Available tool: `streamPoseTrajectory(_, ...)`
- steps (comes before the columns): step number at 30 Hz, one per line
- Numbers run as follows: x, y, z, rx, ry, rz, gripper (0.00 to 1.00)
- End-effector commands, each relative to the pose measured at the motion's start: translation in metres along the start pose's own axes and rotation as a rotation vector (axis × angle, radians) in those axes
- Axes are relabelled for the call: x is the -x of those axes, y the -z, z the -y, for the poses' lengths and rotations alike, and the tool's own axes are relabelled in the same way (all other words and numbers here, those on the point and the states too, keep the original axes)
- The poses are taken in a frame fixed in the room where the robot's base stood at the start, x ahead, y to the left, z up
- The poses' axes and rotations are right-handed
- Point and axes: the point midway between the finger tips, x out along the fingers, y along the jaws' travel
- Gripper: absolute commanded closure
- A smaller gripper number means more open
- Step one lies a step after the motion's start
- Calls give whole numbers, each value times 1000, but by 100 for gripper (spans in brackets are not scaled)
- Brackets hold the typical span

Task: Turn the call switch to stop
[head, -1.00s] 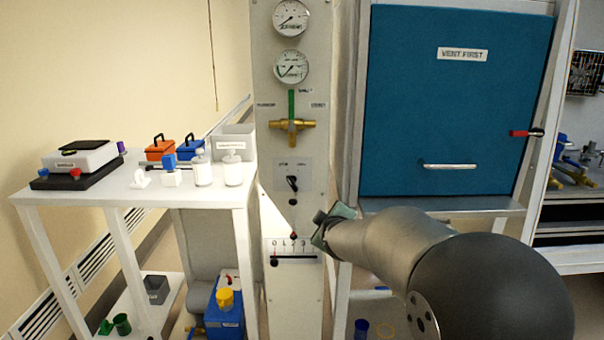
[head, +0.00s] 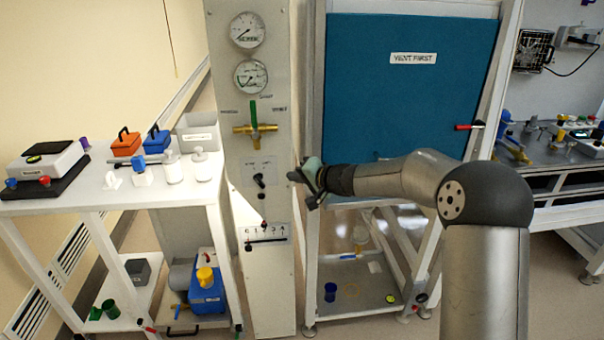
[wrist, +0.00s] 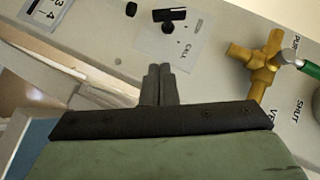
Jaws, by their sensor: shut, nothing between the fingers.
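The call switch is a black knob (head: 259,180) on a light plate in the middle of the tall grey panel. In the wrist view the black knob (wrist: 168,16) shows at the top, on a plate lettered "CALL". Its bar lies nearly level in that picture; the position words are too small to read. My gripper (head: 293,177) is just right of the switch in the head view, at about its height. In the wrist view my gripper (wrist: 159,68) has its two dark fingers together, empty, pointing at the plate's lower edge, apart from the knob.
A brass valve with a green handle (head: 253,114) sits above the switch, under two gauges (head: 248,31). A slider scale (head: 265,236) lies below. A white table (head: 60,203) with containers stands left, a blue-doored cabinet (head: 405,100) right.

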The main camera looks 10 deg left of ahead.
Motion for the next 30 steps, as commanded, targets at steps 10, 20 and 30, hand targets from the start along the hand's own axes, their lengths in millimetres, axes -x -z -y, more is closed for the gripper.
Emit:
streamPoseTrajectory(10, -60, -16, 1, 0, -2, 3, 100)
streamPoseTrajectory(20, -73, -28, 0, 3, -2, 0, 100)
streamPoseTrajectory(30, -72, -27, -3, -1, 0, -3, 100)
